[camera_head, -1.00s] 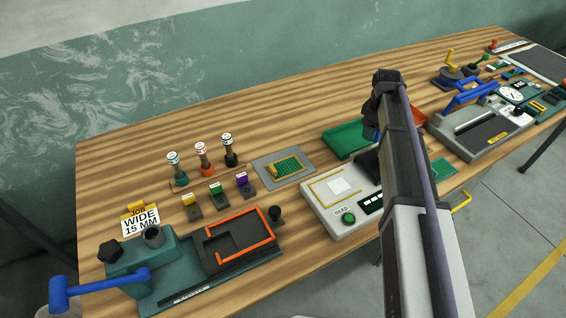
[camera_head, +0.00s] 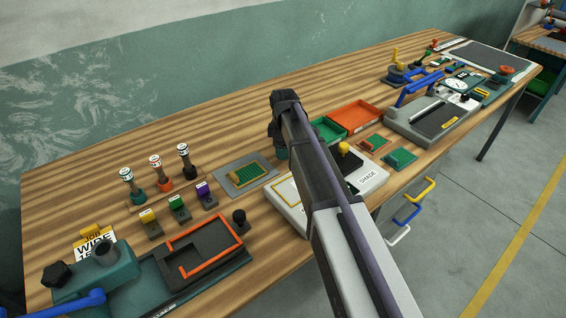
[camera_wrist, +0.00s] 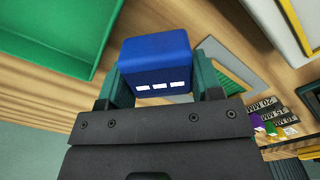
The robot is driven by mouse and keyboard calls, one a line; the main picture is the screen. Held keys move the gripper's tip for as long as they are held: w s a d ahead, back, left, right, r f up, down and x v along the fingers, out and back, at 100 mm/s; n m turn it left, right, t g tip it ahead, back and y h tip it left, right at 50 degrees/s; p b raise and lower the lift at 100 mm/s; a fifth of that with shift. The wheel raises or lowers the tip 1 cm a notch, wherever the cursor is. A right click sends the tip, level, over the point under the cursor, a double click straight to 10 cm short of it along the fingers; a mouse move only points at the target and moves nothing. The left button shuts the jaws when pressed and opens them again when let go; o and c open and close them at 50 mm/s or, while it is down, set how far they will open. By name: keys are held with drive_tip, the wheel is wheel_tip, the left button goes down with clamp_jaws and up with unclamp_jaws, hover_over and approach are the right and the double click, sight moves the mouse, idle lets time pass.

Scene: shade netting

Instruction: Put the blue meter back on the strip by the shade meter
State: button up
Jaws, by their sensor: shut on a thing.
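The blue meter (camera_wrist: 155,60), a blue block with three white marks on its face, is in my gripper (camera_wrist: 158,82). The teal fingers are shut on its two sides in the wrist view. In the head view my gripper (camera_head: 280,152) is over the bench, left of the green tray, and my arm hides the blue meter. The pale shade meter (camera_head: 372,177), with the word SHADE on it, stands at the bench's front edge, partly behind my arm. I cannot make out the strip there.
A green tray (camera_head: 327,130) and an orange tray (camera_head: 354,115) lie behind the shade meter. A grey plate (camera_head: 232,187) with a green-and-yellow piece is to the left. Three upright stamps (camera_head: 160,172) and several small coloured blocks (camera_head: 178,206) stand farther left.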

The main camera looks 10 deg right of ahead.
wheel_tip(320, 180, down, 4)
drive_tip(key=b, duration=0.3)
drive_tip(key=shift+r, duration=0.35)
drive_tip(key=shift+f, duration=0.15)
drive_tip(key=o, duration=0.8)
wheel_tip(320, 180, up, 13)
drive_tip(key=p, duration=1.2)
drive_tip(key=shift+f, duration=0.2)
drive_tip(key=shift+s+f, duration=0.1)
drive_tip(key=shift+s, duration=0.1)
drive_tip(key=s+m, duration=1.4)
drive_tip(key=s, duration=1.1)
drive_tip(key=shift+d, duration=0.25)
